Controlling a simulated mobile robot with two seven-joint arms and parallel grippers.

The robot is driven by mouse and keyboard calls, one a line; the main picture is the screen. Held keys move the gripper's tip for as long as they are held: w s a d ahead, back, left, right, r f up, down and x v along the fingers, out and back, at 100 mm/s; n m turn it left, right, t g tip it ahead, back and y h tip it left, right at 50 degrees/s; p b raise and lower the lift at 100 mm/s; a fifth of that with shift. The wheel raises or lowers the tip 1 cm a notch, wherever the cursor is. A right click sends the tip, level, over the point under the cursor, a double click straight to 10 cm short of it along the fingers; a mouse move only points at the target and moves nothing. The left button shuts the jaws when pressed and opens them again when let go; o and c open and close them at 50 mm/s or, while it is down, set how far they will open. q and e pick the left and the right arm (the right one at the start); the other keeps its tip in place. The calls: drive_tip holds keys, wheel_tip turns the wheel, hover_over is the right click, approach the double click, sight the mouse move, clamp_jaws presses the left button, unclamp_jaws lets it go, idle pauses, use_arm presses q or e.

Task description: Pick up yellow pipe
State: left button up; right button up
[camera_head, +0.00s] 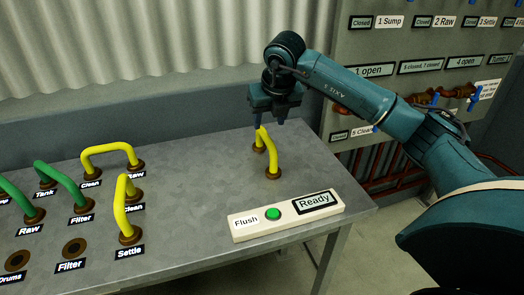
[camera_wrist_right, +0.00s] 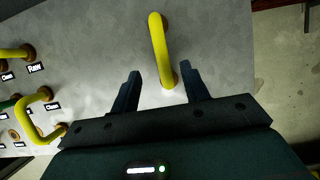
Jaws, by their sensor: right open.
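A yellow bent pipe (camera_head: 270,150) with brown end collars stands alone on the right part of the grey table, behind the white panel. My right gripper (camera_head: 269,122) is open and points down at the far, upper end of this pipe. In the right wrist view the pipe (camera_wrist_right: 158,38) runs lengthwise in line with the gap between the two spread fingers (camera_wrist_right: 162,72). I cannot tell whether the fingers reach down beside it. A second yellow pipe (camera_head: 110,148) joins Clean and Raw. A third yellow pipe (camera_head: 121,202) rises from Settle. My left gripper is not in view.
Green pipes (camera_head: 62,185) stand at the left of the table (camera_head: 190,180). A white panel with a green button (camera_head: 273,214) and a Ready sign lies at the front right. A corrugated wall (camera_head: 120,50) is behind. Valves and labels (camera_head: 440,95) line the right wall.

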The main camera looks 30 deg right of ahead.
sight(266, 136)
drive_tip(key=x, duration=0.5)
drive_tip(key=shift+w+f, duration=0.1)
drive_tip(key=shift+f, duration=0.3)
drive_tip(key=x, duration=0.5)
drive_tip(key=shift+d, duration=0.15)
clamp_jaws()
